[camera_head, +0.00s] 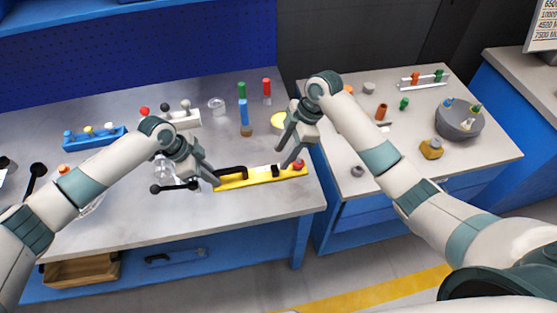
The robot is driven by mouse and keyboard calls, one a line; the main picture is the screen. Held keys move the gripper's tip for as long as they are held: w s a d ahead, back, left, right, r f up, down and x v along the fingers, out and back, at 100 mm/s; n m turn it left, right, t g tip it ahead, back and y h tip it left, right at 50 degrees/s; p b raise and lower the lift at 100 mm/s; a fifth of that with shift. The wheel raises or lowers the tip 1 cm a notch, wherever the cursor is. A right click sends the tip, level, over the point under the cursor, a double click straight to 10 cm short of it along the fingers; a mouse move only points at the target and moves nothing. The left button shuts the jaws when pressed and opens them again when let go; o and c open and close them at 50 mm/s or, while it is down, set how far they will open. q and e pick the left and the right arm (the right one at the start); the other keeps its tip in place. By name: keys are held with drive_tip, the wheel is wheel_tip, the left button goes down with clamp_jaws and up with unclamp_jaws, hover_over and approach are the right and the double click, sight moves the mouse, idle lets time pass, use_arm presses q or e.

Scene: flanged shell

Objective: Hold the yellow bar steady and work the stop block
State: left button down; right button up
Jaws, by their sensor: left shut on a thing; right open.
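The yellow bar (262,174) lies near the front edge of the grey workbench, with a black handle (236,171) along its left part. A small black block (275,170), which looks like the stop block, sits on the bar right of its middle. A red knob (299,164) is at the right end. My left gripper (215,181) is shut at the left end of the bar, seemingly on the black handle; the exact contact is hidden. My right gripper (282,159) is open just above the black block, its fingers pointing down, apparently not gripping it.
Behind stand a blue-and-brown cylinder (246,122), a green cylinder (242,90), a red cylinder (266,88) and a yellow disc (279,120). A blue rack (95,137) is at the left. A second bench (475,165) at the right holds a round grey container (459,122).

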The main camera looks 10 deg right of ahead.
drive_tip(key=v, duration=0.5)
drive_tip(key=shift+d+r, duration=0.15)
drive_tip(key=shift+r, duration=0.25)
use_arm(q)
drive_tip(key=c, duration=1.7)
unclamp_jaws()
drive_tip(key=shift+r, duration=0.1)
drive_tip(key=v, duration=1.1)
drive_tip(key=shift+a+r, duration=0.25)
drive_tip(key=shift+r, duration=0.1)
drive_tip(key=shift+s, duration=0.1)
use_arm(e)
drive_tip(key=shift+s, duration=0.1)
